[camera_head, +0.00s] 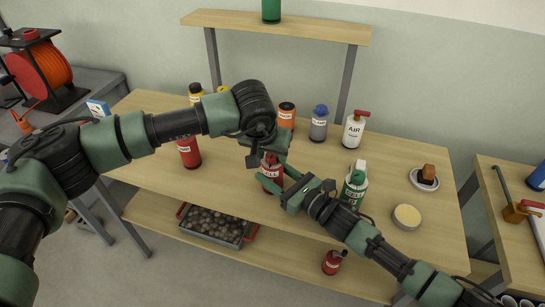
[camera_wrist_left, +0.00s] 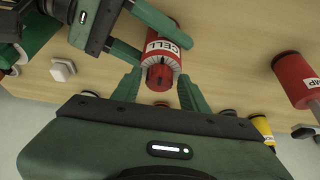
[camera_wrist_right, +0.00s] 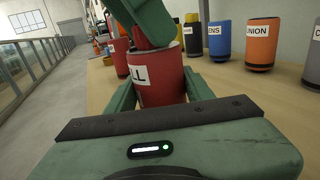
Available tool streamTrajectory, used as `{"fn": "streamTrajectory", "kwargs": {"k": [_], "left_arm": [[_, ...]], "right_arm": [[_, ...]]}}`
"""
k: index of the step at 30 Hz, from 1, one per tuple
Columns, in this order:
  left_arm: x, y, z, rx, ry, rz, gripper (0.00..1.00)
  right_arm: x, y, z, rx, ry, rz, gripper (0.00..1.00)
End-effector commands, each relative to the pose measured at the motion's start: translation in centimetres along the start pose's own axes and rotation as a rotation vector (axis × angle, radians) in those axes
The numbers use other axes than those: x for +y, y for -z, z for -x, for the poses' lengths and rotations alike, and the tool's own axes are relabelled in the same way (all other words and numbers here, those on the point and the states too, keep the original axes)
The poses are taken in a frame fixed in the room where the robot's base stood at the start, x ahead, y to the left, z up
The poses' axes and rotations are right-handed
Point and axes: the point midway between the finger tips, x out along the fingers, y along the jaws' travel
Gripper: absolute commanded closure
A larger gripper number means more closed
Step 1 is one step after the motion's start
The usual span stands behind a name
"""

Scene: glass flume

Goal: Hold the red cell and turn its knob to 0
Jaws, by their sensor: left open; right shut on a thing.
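The red cell (camera_head: 271,172) stands upright near the middle of the table. My right gripper (camera_head: 281,186) is shut around its body, and in the right wrist view the cell (camera_wrist_right: 158,88) sits between both fingers. Its red knob (camera_wrist_left: 160,77) is on top, with a white dial ring around it in the left wrist view. My left gripper (camera_head: 262,155) is open over the cell from above, its fingers either side of the knob and apart from it. The dial marks are too small to read. The left gripper partly hides the knob in the head view.
A green cell (camera_head: 354,186) stands right of my right gripper. Another red container (camera_head: 189,152) stands to the left. An orange can (camera_head: 286,115), a grey bottle (camera_head: 318,128) and a white AIR bottle (camera_head: 354,130) stand behind. A round pale disc (camera_head: 407,217) lies at the right.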

Motion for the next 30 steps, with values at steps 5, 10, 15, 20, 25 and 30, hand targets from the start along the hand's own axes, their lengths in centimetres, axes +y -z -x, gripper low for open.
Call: {"fn": "streamTrajectory", "kwargs": {"k": [5,10,15,20,25,30], "left_arm": [[0.0,0.1,0.2,0.001,0.0,0.0,0.56],[0.0,0.9,1.6,0.002,0.0,0.0,0.56],[0.0,1.6,3.2,0.002,0.0,0.0,0.56],[0.0,2.3,4.6,0.001,0.0,0.0,0.56],[0.0,2.6,5.4,0.001,0.0,0.0,0.56],[0.0,2.6,5.4,0.0,-0.001,0.0,0.56]], "right_arm": [[0.0,0.0,0.0,0.0,0.0,0.0,0.95],[0.0,0.0,0.0,0.0,0.0,0.0,0.95],[0.0,0.0,0.0,0.0,0.0,0.0,0.95],[0.0,0.0,0.0,0.0,0.0,0.0,0.95],[0.0,0.0,0.0,0.0,0.0,0.0,0.95],[0.0,0.0,0.0,0.0,0.0,0.0,0.95]]}}
